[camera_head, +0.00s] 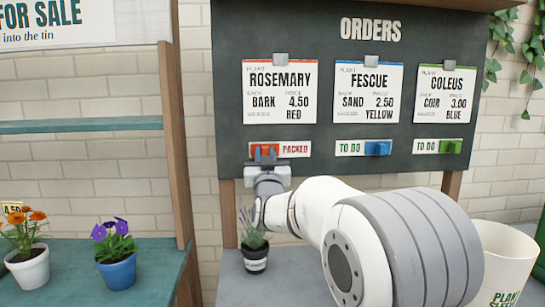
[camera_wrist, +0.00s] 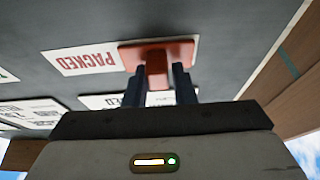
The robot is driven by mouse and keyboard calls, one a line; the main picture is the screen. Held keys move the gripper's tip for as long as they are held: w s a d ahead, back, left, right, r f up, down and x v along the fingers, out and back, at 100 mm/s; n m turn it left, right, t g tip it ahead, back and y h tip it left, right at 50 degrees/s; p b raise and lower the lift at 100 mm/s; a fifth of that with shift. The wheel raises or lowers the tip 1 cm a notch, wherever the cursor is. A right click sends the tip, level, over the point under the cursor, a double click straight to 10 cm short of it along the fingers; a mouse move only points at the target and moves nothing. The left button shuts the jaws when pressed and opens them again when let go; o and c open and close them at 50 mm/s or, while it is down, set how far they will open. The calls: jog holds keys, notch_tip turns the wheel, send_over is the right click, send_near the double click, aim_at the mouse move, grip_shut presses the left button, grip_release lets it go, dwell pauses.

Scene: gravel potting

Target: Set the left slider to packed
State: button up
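The left slider (camera_head: 264,151) is a red block with a protruding knob, on the strip below the ROSEMARY card (camera_head: 280,92). It sits at the left end of its strip, and the word PACKED (camera_head: 295,150) shows to its right. My gripper (camera_head: 265,157) is at the slider, its two dark fingers on either side of the knob. In the wrist view the red slider (camera_wrist: 157,55) is between the fingertips (camera_wrist: 159,70), with a narrow gap beside the knob. The fingers look open, and part of the knob is hidden.
The blue slider (camera_head: 378,148) and green slider (camera_head: 451,146) sit at the right of their strips, each showing TO DO. Below the board (camera_head: 225,110) stand a small lavender pot (camera_head: 255,262), a blue pot (camera_head: 117,272) and a white pot (camera_head: 30,270). A white bin (camera_head: 508,250) is at right.

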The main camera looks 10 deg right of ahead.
jog(key=o, duration=0.4)
jog(key=shift+a, duration=0.2)
jog(key=shift+s, duration=0.1)
jog(key=v, duration=0.7)
jog(key=shift+s+f, duration=0.1)
jog(key=shift+s, duration=0.2)
jog(key=s+d+f+g+p, duration=0.1)
jog(key=s+f+g+p, duration=0.1)
jog(key=s+g+p, duration=0.4)
jog(key=s+d+f+g+y+p, duration=0.1)
jog(key=s+g+p, duration=0.5)
jog(key=s, duration=1)
jog(key=s+d+f+g+p, duration=0.3)
jog(key=s+g+p, duration=0.3)
jog(key=s, duration=0.5)
jog(key=shift+f+n+g+y+p, duration=0.3)
jog(key=shift+f+n+g, duration=0.1)
jog(key=shift+g, duration=0.6)
